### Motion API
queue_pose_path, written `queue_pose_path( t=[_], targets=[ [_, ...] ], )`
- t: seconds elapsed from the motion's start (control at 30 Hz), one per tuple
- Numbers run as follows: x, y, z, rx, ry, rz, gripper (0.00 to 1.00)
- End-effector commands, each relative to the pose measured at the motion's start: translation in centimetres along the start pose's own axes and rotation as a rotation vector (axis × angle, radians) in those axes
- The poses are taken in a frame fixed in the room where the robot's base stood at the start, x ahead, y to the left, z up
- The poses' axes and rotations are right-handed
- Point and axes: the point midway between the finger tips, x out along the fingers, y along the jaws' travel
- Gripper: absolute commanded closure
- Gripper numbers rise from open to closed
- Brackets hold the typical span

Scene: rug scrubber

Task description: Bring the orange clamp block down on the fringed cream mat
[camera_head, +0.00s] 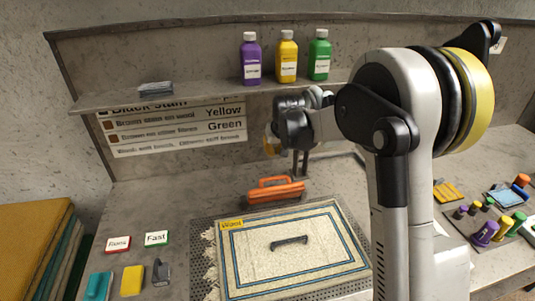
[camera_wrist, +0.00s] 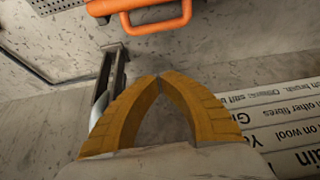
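The orange clamp block (camera_head: 276,194) with its loop handle stands at the back edge of the fringed cream mat (camera_head: 250,273). Its handle shows at the top of the wrist view (camera_wrist: 156,25). The mat lies flat, with blue border stripes, a fringed left edge, a yellow label at its back left corner and a dark handle-shaped piece (camera_head: 289,242) on its middle. My gripper (camera_wrist: 159,77) has its yellow fingers together at the tips, with nothing between them. It is apart from the block. In the head view my arm partly hides it near the wall sign.
A grey metal bracket (camera_wrist: 108,88) stands beside my gripper, near the block. A shelf above holds purple, yellow and green bottles (camera_head: 287,57). Cards, a yellow sponge (camera_head: 132,280) and other small items lie left of the mat. Coloured pots (camera_head: 486,233) stand at right.

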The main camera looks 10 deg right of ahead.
Motion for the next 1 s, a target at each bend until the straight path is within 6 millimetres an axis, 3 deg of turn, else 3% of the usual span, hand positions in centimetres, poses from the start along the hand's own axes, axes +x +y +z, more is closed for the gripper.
queue_pose_path(
  t=[0.5,0.7,1.0],
  targets=[
    [9.8,0.0,0.3,0.0,0.001,0.0,1.0],
    [8.4,0.0,3.0,0.0,0.0,0.0,1.0],
    [8.1,0.0,3.8,0.0,0.001,0.0,1.0]
  ],
)
